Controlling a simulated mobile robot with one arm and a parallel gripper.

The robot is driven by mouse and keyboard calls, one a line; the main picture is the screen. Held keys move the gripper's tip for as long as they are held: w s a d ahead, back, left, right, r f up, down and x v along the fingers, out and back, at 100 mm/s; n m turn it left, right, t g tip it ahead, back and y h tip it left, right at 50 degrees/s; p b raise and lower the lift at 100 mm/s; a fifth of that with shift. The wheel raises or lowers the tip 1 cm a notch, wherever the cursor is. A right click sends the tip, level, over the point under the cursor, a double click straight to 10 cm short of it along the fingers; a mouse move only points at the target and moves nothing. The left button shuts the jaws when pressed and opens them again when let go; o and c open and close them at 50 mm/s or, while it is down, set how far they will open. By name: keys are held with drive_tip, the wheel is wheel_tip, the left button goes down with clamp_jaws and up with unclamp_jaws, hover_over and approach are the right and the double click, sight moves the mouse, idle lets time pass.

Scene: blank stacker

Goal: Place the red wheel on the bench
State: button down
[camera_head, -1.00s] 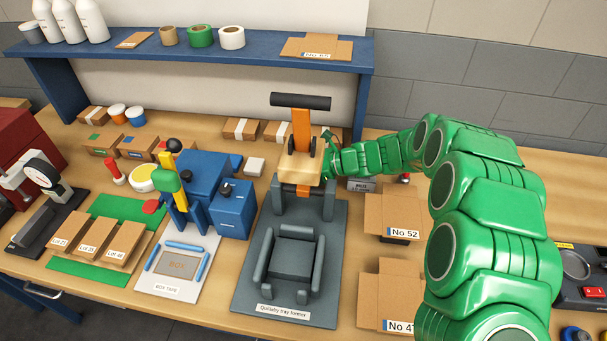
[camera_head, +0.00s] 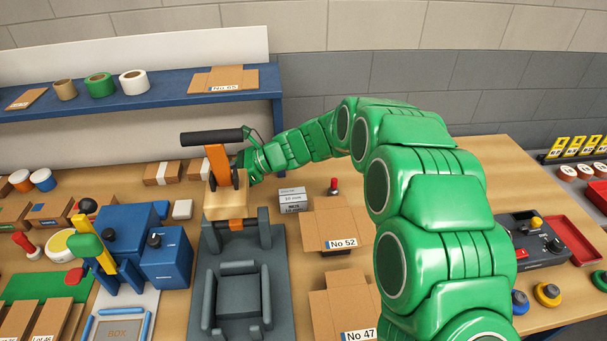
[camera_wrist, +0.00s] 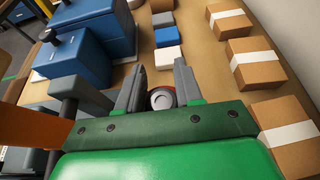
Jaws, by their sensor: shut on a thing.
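The red wheel (camera_wrist: 161,98) shows in the wrist view as a pale round face with a thin red edge, between my two grey fingertips. My gripper (camera_wrist: 158,88) is shut on it; the green gripper body hides its near side. In the head view my gripper (camera_head: 242,164) is behind the upright of the tray former, and the wheel cannot be made out there. The bench (camera_head: 500,165) is a light wooden top, with bare wood at the back right.
The tray former (camera_head: 238,290) with its orange lever and dark handle stands close to my gripper. Blue machines (camera_head: 125,235) are to its left. A blue shelf (camera_head: 150,107) runs behind.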

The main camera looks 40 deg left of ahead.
drive_tip(key=w+d+m+t+y, duration=0.4)
drive_tip(key=w+d+m+t, duration=0.2)
drive_tip(key=w+d, duration=1.8)
drive_tip(key=w+d+m+t, duration=0.2)
drive_tip(key=d+t, duration=0.1)
drive_tip(key=d, duration=0.9)
drive_tip(key=w+d+m+t, duration=0.2)
drive_tip(key=d+m+t, duration=0.1)
drive_tip(key=d, duration=1)
drive_tip(key=w+d+m+t+h, duration=0.1)
drive_tip(key=w+d+m+t, duration=0.1)
drive_tip(key=d, duration=1)
drive_tip(key=shift+d+r+m+t, duration=0.25)
drive_tip(key=shift+d+m+t, duration=0.1)
drive_tip(key=shift+t, duration=0.35)
drive_tip(key=s+d+r+m+t+h, duration=0.2)
drive_tip(key=s+d, duration=0.3)
drive_tip(key=d, duration=0.4)
drive_tip(key=s+d+r+m+t+h, duration=0.25)
drive_tip(key=s+d, duration=0.25)
drive_tip(key=d, duration=0.5)
hover_over(569, 284)
drive_tip(key=shift+y, duration=0.25)
wheel_tip(569, 284, down, 10)
drive_tip(key=shift+f, duration=0.2)
drive_tip(key=shift+w+f, duration=0.3)
drive_tip(key=shift+f, duration=0.1)
drive_tip(key=shift+d+f, duration=0.1)
drive_tip(key=shift+f, duration=1.3)
